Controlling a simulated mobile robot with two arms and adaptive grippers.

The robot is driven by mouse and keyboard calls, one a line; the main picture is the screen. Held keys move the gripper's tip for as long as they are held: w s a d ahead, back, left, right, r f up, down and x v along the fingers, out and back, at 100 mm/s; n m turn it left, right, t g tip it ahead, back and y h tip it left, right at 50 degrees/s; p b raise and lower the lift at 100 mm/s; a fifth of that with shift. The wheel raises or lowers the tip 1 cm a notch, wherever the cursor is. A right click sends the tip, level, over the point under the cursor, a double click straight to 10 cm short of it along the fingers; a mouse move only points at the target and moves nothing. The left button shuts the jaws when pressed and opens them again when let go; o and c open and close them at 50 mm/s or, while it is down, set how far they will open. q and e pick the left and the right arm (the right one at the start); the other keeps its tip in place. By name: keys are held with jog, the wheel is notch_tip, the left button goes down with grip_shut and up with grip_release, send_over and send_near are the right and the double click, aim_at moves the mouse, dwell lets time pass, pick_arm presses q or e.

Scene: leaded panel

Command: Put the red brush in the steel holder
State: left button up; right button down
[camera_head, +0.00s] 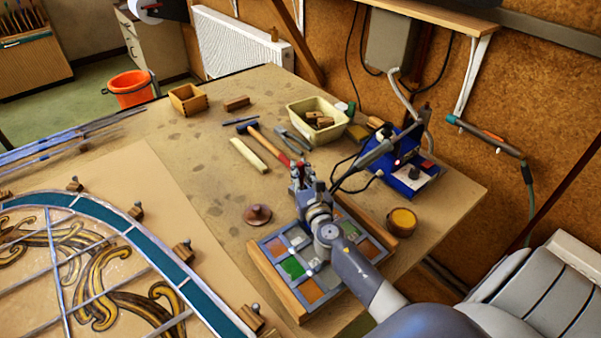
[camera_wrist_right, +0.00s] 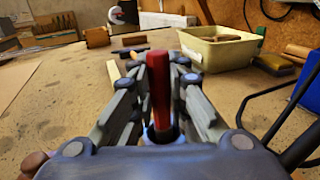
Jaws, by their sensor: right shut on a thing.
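My right gripper (camera_head: 300,178) is above the near part of the bench, over the far edge of a small framed glass panel. In the right wrist view the gripper (camera_wrist_right: 158,85) is shut on a red, rounded handle, which I take to be the red brush (camera_wrist_right: 159,85). The handle stands between the two fingers. Its lower end meets a dark ring close to the palm, and I cannot tell what that ring is. The brush's bristles are not visible. I cannot make out the steel holder for certain in either view. My left gripper is not in view.
A hammer (camera_head: 266,138) and pliers (camera_head: 293,138) lie just beyond the gripper. A cream tub (camera_head: 318,131) stands behind them. A blue soldering station (camera_head: 413,180) with cables and an amber jar (camera_head: 402,221) are to the right. The leaded panel (camera_head: 100,250) fills the left.

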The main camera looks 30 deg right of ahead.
jog(key=shift+f, duration=0.2)
jog(key=c, duration=1.6)
grip_release()
jog(key=shift+o, duration=0.2)
jog(key=shift+r, duration=0.1)
jog(key=shift+r, duration=0.15)
jog(key=b+v, duration=0.1)
jog(key=v, duration=0.9)
jog(key=shift+s+a, duration=0.1)
jog(key=shift+s, duration=0.3)
jog(key=shift+s+a+b, duration=0.15)
jog(key=shift+s+b, duration=0.2)
jog(key=shift+s, duration=0.25)
